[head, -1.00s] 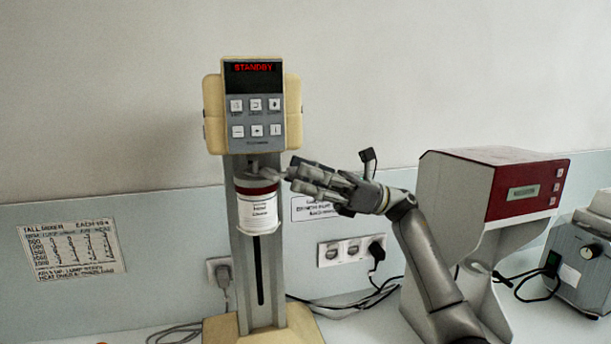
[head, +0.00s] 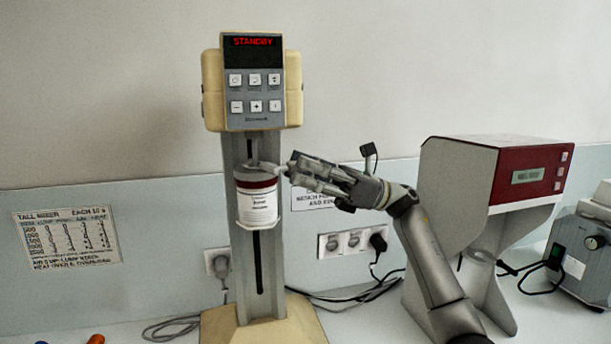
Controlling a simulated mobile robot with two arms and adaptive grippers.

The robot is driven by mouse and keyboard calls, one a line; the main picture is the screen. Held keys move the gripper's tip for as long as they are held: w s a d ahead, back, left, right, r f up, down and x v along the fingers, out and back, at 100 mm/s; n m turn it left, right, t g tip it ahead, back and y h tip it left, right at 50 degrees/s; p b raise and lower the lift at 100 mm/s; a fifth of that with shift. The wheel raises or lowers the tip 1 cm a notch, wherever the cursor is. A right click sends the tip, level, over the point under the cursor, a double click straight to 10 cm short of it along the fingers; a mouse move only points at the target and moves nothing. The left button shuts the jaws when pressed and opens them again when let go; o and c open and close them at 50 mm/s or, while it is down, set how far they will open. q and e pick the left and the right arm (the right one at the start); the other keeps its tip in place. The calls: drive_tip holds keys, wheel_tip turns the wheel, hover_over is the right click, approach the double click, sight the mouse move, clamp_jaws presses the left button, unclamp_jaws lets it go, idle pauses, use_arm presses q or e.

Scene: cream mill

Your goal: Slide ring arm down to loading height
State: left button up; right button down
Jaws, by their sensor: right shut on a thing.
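The cream mill (head: 212,90) stands upright with a red STANDBY display on its head and a grey slotted column (head: 242,150) below. A white jar (head: 258,206) with a dark red band sits in front of the column, below the head with a gap between. The ring arm (head: 268,167) shows as a grey piece at the jar's top. My right gripper (head: 288,169) reaches in from the right and is shut on the ring arm's end beside the jar top. Its fingertips partly hide the grip. My left gripper is not in view.
A red and grey machine (head: 470,190) stands right of my right arm, with a grey-blue device (head: 585,250) beyond it. Wall sockets (head: 352,241) and loose cables lie behind. An orange item (head: 96,339) shows at the lower left edge.

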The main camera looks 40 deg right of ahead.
drive_tip(key=c, duration=1.2)
unclamp_jaws()
drive_tip(key=shift+o, duration=0.2)
drive_tip(key=shift+d+f, duration=0.1)
drive_tip(key=v, duration=0.7)
drive_tip(key=shift+s+d+f, duration=0.1)
drive_tip(key=shift+s, duration=0.05)
